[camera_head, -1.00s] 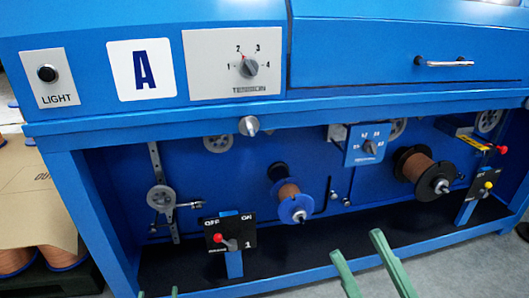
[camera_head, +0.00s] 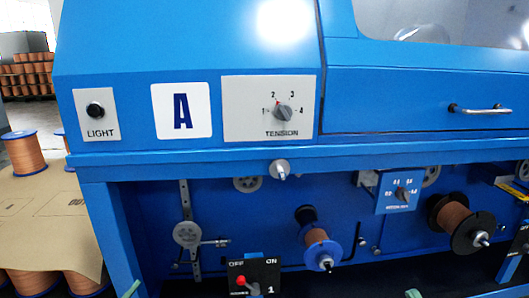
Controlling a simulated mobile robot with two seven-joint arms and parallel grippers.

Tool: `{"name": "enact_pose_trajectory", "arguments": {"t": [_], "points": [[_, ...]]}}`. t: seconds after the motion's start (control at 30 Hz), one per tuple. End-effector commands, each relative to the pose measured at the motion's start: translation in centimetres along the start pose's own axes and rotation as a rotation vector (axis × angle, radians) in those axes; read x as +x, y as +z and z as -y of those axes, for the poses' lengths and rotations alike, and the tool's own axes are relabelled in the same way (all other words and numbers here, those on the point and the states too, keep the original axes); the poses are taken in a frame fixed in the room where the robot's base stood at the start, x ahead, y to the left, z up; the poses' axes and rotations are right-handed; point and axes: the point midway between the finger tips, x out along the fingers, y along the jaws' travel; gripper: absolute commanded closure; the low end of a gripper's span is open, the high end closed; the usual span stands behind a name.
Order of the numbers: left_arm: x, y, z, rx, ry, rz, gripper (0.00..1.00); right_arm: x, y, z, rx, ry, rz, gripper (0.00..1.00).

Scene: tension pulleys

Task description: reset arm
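Only a small green tip of my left gripper (camera_head: 132,289) shows at the bottom edge, left of the OFF/ON lever box. A small green tip of my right gripper (camera_head: 413,293) shows at the bottom edge, right of centre. The rest of both grippers is below the picture, so I cannot tell whether they are open or shut. Both tips appear in front of the blue machine (camera_head: 140,165), and nothing held is visible.
The machine carries a tension knob (camera_head: 283,112), a light button (camera_head: 96,110), a drawer handle (camera_head: 480,109), a red lever (camera_head: 241,281), a blue-flanged spool (camera_head: 318,243) and a black-flanged spool (camera_head: 458,222). Copper spools (camera_head: 25,153) stand on cardboard at left.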

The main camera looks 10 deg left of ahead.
Motion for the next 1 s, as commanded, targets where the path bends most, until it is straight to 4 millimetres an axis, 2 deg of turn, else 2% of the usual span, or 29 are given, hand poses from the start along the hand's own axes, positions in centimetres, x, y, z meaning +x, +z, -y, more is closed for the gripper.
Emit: {"name": "enact_pose_trajectory", "arguments": {"t": [0.03, 0.1, 0.17, 0.2, 0.3, 0.4, 0.6, 0.7, 1.0], "points": [[0.0, -2.9, -1.9, -0.011, 0.045, -0.053, 0.02, 0.0, 0.0, 0.0, 0.000, 0.000, 0.000, 0.50], [-0.2, -7.1, -4.2, -0.022, 0.104, -0.128, 0.02, 0.0, 0.0, 0.0, 0.000, 0.000, 0.000, 0.50], [-0.7, -10.8, -6.0, -0.031, 0.150, -0.192, 0.02, 0.0, 0.0, 0.0, 0.000, 0.000, 0.000, 0.50], [-1.1, -13.2, -7.0, -0.037, 0.179, -0.234, 0.02, 0.0, 0.0, 0.0, 0.000, 0.000, 0.000, 0.50], [-2.5, -19.1, -9.0, -0.049, 0.236, -0.333, 0.02, 0.0, 0.0, 0.0, 0.000, 0.000, 0.000, 0.50], [-4.0, -24.2, -10.2, -0.058, 0.274, -0.417, 0.02, 0.0, 0.0, 0.0, 0.000, 0.000, 0.000, 0.50], [-7.1, -32.3, -10.9, -0.072, 0.313, -0.552, 0.02, 0.0, 0.0, 0.0, 0.000, 0.000, 0.000, 0.50], [-8.5, -35.6, -10.7, -0.081, 0.315, -0.605, 0.02, 0.0, 0.0, 0.0, 0.000, 0.000, 0.000, 0.50], [-6.3, -36.3, -7.2, -0.222, 0.070, -0.593, 0.02, 0.0, 0.0, 0.0, 0.000, 0.000, 0.000, 0.50]]}}
